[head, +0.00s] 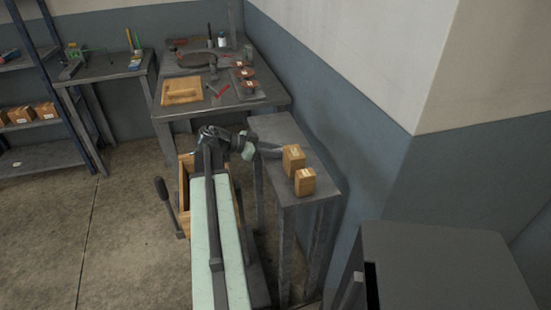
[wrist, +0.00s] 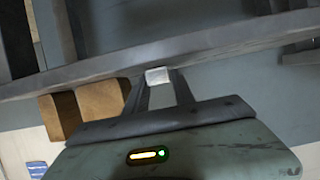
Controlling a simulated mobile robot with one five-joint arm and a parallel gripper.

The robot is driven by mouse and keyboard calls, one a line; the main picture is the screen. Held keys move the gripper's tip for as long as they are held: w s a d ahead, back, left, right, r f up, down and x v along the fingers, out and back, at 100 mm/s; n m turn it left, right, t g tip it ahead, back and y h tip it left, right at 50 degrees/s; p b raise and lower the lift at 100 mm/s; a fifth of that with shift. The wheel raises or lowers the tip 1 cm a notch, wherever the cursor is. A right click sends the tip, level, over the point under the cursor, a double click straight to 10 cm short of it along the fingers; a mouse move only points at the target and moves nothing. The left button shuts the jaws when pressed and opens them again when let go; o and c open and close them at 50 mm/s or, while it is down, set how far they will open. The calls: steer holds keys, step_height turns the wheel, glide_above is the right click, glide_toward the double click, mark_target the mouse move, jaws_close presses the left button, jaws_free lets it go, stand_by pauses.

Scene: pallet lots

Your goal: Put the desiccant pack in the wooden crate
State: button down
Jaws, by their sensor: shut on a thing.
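My gripper (wrist: 158,80) is shut on a small white block, the desiccant pack (wrist: 157,76), which shows between the fingertips in the wrist view. In the head view my gripper (head: 270,151) is over the narrow grey table (head: 275,128), left of the cardboard boxes. The pack cannot be made out there. The wooden crate (head: 184,183) stands low beside that table, mostly hidden behind my arm, so its inside is barely visible.
Two cardboard boxes (head: 293,158) (head: 305,182) stand on the narrow table, close to my gripper. A larger workbench (head: 235,98) behind carries tools and a wooden tray (head: 182,90). A wall runs along the right. Open floor lies to the left.

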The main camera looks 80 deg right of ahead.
steer(key=shift+f, duration=0.25)
steer(key=c, duration=1.1)
jaws_free()
steer(key=shift+r, duration=0.1)
steer(key=shift+o, duration=0.2)
